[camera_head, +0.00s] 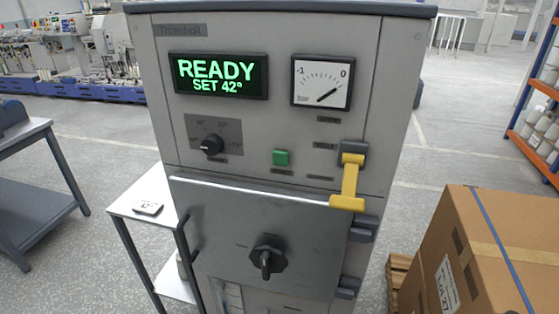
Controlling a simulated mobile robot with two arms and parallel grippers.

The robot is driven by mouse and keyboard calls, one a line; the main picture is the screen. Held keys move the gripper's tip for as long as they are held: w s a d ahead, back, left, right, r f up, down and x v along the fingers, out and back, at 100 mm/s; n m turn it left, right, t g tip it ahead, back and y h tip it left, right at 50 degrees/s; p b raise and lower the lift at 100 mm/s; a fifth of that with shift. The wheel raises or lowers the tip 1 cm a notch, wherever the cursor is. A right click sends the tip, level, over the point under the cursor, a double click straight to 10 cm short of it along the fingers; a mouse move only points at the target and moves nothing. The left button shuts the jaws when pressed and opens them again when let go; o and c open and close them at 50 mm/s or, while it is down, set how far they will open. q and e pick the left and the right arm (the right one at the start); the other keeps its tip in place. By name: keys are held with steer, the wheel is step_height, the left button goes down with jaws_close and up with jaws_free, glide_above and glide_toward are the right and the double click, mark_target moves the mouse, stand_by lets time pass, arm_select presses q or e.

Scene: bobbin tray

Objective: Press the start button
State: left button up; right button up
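A grey machine cabinet (275,125) stands upright in the middle of the head view. The display (221,77) reads "READY SET 42°" in green. The gauge (321,83) has its needle pointing to the upper right, toward 0. A black rotary knob (211,145) is left of the button. A yellow lever (350,182) hangs at the right of the panel. Neither gripper is in view.
Below the panel is a door with a black handle knob (267,258). A white side table (150,208) with a small tag stands at the left. A cardboard box (480,255) stands at the lower right. A grey bench (42,185) is far left, and an orange rack (540,110) is right.

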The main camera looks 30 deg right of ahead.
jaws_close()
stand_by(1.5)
